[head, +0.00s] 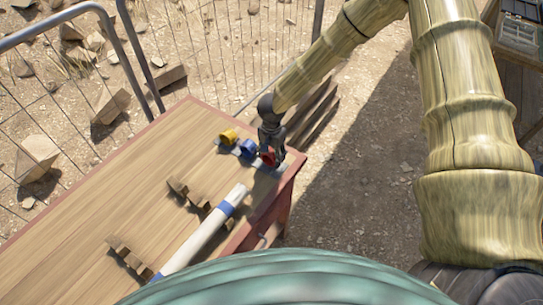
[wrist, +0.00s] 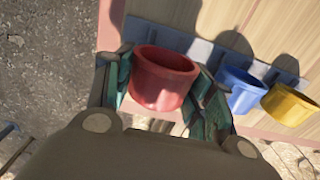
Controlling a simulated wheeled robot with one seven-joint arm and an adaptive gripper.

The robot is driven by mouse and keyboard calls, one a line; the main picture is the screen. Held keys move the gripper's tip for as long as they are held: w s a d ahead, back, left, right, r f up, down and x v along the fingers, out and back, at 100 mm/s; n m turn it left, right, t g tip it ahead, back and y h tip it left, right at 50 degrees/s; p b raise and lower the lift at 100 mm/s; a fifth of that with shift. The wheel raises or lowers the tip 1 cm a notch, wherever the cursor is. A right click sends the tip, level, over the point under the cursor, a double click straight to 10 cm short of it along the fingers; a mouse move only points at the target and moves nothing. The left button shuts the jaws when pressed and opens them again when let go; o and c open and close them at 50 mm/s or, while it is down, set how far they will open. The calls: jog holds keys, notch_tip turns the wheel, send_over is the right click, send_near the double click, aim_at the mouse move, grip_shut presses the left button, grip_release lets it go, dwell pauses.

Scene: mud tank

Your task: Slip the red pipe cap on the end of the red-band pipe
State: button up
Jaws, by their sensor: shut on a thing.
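The red pipe cap (wrist: 163,82) is a short open cup, held between the two fingers of my gripper (wrist: 164,92) in the wrist view. In the head view my gripper (head: 270,140) points down near the table's far right corner, with the red cap (head: 267,158) partly hidden by it. I cannot tell whether the cap is clear of the strip below.
A blue cap (head: 248,147) and a yellow cap (head: 228,136) stand on a grey-blue strip (wrist: 160,35), left of my gripper in the head view. The wooden table (head: 80,215) has bare room at left. A wire fence (head: 230,45) runs behind it.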

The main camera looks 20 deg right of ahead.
aim_at(272, 151)
jog(key=shift+r+p, duration=2.45)
jog(key=shift+r, duration=0.45)
